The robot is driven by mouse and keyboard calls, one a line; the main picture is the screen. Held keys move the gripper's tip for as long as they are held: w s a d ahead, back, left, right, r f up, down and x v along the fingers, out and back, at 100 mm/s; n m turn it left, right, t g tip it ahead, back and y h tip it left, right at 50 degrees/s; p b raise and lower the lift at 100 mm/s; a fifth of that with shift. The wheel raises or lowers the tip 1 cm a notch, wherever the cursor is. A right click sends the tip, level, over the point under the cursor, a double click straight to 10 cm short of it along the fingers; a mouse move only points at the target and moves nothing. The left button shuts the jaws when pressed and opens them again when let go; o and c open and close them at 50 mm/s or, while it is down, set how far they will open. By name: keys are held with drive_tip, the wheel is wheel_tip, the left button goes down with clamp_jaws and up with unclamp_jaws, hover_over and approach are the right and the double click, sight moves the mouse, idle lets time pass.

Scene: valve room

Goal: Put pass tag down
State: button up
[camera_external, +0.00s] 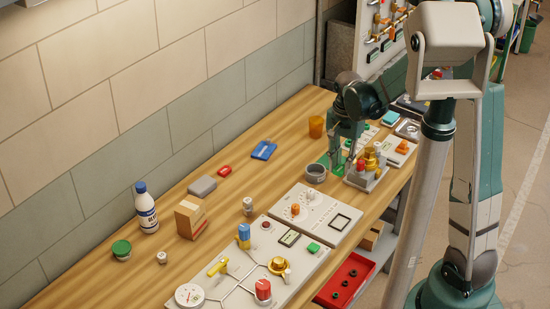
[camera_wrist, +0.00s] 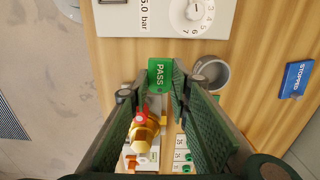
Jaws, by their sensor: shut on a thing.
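The pass tag (camera_wrist: 159,72) is a small green plate with white "PASS" lettering. In the wrist view it sits between the tips of my gripper (camera_wrist: 160,82), which is shut on it. In the external view my gripper (camera_external: 336,152) points down over the far part of the bench, beside the grey cup (camera_external: 316,173) and the brass valve unit (camera_external: 368,168). Green shows around the fingertips there, but the tag's outline is partly hidden. I cannot tell whether the tag touches the bench.
The grey cup (camera_wrist: 211,73) is close right of the fingers; the brass valve (camera_wrist: 145,132) is below them. A white dial panel (camera_wrist: 170,20) lies at the top. A blue "STOPPED" tag (camera_wrist: 296,79) is at the right. Bare wood lies between cup and blue tag.

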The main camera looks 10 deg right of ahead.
drive_tip(key=w+a, duration=0.3)
drive_tip(key=w, duration=1.1)
drive_tip(key=w+a, duration=0.4)
drive_tip(key=w, duration=0.9)
drive_tip(key=shift+w, duration=0.4)
drive_tip(key=shift+r, duration=0.1)
hover_over(303, 148)
drive_tip(key=shift+w+f, duration=0.15)
drive_tip(key=shift+f, duration=3)
drive_tip(key=shift+f, duration=1.85)
drive_tip(key=shift+f+b, duration=0.15)
drive_tip(key=shift+b, duration=0.15)
drive_tip(key=shift+o, duration=1.4)
drive_tip(key=o, duration=0.5)
drive_tip(key=shift+c, duration=0.2)
